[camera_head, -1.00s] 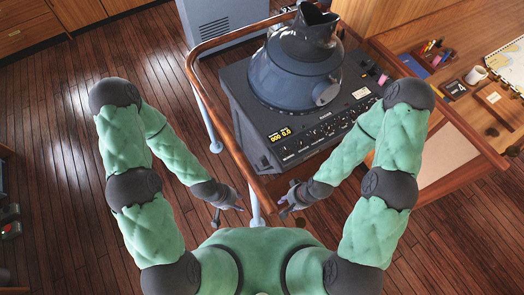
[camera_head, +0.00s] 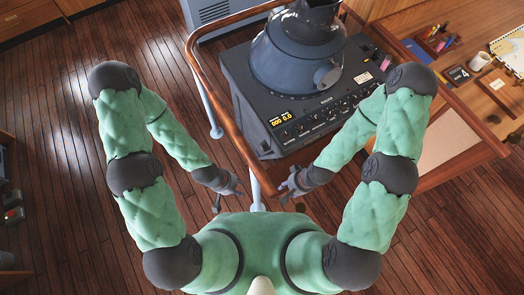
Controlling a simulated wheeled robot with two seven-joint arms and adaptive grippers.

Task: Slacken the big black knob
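A dark radar console (camera_head: 240,75) stands in front of me, with a conical viewing hood (camera_head: 297,55) on top. Its sloped front panel (camera_head: 322,113) carries a yellow-lit display (camera_head: 281,118) and a row of small dark knobs (camera_head: 303,129). I cannot single out the big black knob among the small controls. My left gripper (camera_head: 229,193) is on the near side of the wooden rail, its fingers apart and empty. My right gripper (camera_head: 285,191) is just right of it, near the rail's corner, its fingers also apart and empty. Neither touches the console.
A wooden handrail (camera_head: 222,105) on pale posts (camera_head: 214,118) runs along the console's left and near side. A chart desk (camera_head: 440,95) with a mug (camera_head: 479,62), pens (camera_head: 437,36) and papers is at the right. The plank floor (camera_head: 60,150) at the left is clear.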

